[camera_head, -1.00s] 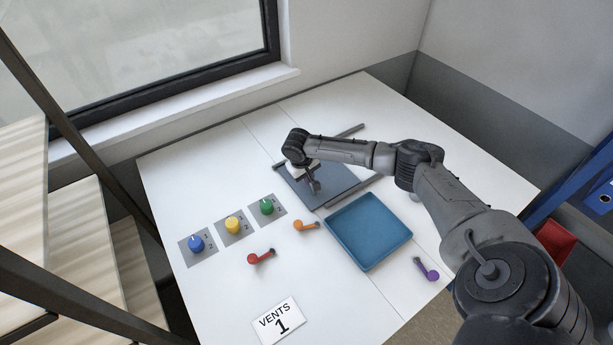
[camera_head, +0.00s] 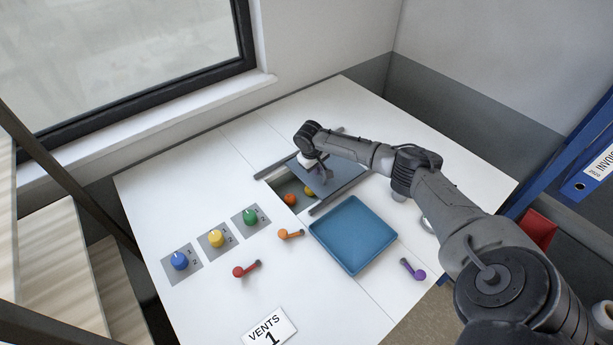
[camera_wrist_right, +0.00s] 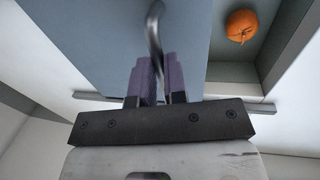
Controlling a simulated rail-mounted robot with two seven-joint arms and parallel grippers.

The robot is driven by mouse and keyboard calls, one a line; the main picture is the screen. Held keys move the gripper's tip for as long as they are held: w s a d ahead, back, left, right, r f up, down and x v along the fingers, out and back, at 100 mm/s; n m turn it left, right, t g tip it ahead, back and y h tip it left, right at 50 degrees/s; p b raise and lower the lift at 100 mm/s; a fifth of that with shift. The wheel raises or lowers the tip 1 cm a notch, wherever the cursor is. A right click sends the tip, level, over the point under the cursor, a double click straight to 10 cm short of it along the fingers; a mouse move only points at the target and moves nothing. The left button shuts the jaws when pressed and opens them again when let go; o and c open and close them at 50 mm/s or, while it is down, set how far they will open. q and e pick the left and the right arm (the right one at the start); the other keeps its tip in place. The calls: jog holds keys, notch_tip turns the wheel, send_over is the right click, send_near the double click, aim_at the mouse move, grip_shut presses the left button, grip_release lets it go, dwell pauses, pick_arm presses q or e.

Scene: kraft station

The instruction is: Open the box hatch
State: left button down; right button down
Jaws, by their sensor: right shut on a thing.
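The box hatch (camera_head: 346,173) is a grey-blue sliding panel between two dark rails on the white table. It stands partly open, with the opening (camera_head: 279,188) at its left side. My right gripper (camera_head: 322,174) is over the left part of the panel. In the right wrist view, its purple-grey fingers (camera_wrist_right: 160,72) are shut on the curved metal hatch handle (camera_wrist_right: 155,28). An orange fruit (camera_head: 290,199) lies inside the box, and it also shows in the right wrist view (camera_wrist_right: 241,25). A yellow item (camera_head: 308,191) beside it is partly hidden. My left gripper is not in view.
A blue tray (camera_head: 352,236) sits in front of the hatch. Blue (camera_head: 179,261), yellow (camera_head: 216,238) and green (camera_head: 250,216) knobs stand at left. Red (camera_head: 245,269), orange (camera_head: 291,234) and purple (camera_head: 412,269) levers lie nearer. A "VENTS 1" card (camera_head: 268,327) is at the front.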

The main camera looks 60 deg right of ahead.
send_over(335, 165)
jog(key=a, duration=0.3)
jog(key=shift+w+d+b, duration=0.2)
jog(key=shift+w+b, duration=0.2)
jog(key=shift+s+d, duration=0.25)
jog(key=shift+d, duration=0.45)
jog(key=c, duration=1.2)
grip_release()
jog(key=shift+o, duration=0.2)
notch_tip(335, 165, up, 14)
jog(key=w+a+b, duration=0.1)
jog(key=a, duration=0.1)
jog(key=shift+a+f, duration=0.15)
jog(key=shift+a, duration=0.1)
